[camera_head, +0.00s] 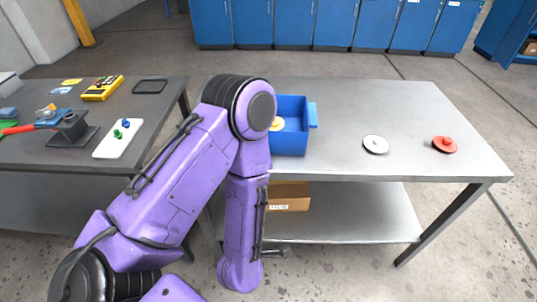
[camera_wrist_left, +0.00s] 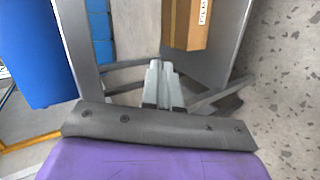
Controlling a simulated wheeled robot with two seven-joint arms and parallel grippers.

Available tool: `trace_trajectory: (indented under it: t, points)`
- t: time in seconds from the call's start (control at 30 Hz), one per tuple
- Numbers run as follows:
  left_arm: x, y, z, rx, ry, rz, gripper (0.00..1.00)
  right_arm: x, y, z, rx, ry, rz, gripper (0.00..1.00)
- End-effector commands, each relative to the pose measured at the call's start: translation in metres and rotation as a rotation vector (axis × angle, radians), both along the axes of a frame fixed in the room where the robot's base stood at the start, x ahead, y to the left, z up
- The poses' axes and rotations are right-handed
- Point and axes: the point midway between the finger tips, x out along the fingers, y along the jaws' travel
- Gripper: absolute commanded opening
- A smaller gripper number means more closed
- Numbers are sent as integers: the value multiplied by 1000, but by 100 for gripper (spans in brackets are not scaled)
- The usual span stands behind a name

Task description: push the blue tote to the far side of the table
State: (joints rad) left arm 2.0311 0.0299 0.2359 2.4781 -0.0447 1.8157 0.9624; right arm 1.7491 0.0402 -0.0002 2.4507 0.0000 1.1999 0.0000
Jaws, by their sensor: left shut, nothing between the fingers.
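The blue tote (camera_head: 291,141) stands upright on the right-hand grey table (camera_head: 345,102), near its front edge. My purple left arm hides its left part. A yellowish round part (camera_head: 277,124) shows inside it. A large blue surface at the left of the left wrist view (camera_wrist_left: 38,55) looks like the tote's side. My left gripper (camera_head: 281,253) is low in front of the table, below the tabletop and apart from the tote. In the left wrist view its fingers (camera_wrist_left: 163,80) are together and empty. My right gripper is not in view.
A white disc (camera_head: 375,144) and a red disc (camera_head: 444,144) lie right of the tote. A cardboard box (camera_head: 289,196) sits on the lower shelf (camera_head: 340,222). Another table (camera_head: 60,155) with tools stands left. The tabletop behind the tote looks mostly clear.

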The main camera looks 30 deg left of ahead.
Motion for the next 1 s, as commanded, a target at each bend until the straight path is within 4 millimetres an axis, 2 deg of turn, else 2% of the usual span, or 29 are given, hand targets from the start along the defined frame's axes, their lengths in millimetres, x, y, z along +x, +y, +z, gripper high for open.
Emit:
trace_trajectory:
  t: [0.03, 0.1, 0.2, 0.33, 0.47, 0.57, 0.77, 0.9, 1.0]
  points:
    - [19, -7, 16, -188, -215, 138, 0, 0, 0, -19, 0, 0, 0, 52]
    - [34, -13, 52, -476, -503, 308, 0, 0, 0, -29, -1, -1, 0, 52]
    - [41, -18, 92, -838, -824, 461, 0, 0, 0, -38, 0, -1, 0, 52]
    - [41, -21, 121, -1133, -1054, 547, 0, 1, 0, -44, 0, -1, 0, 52]
    - [45, -18, 127, -1222, -1121, 570, 0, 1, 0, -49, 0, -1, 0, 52]
    - [57, -10, 125, -1223, -1122, 572, 0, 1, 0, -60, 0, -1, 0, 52]
    - [82, 6, 118, -1224, -1123, 571, 0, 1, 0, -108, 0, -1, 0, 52]
    - [107, 22, 126, -1219, -1117, 571, 0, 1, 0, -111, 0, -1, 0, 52]
    - [126, 32, 132, -1215, -1114, 569, 0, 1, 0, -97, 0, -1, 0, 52]
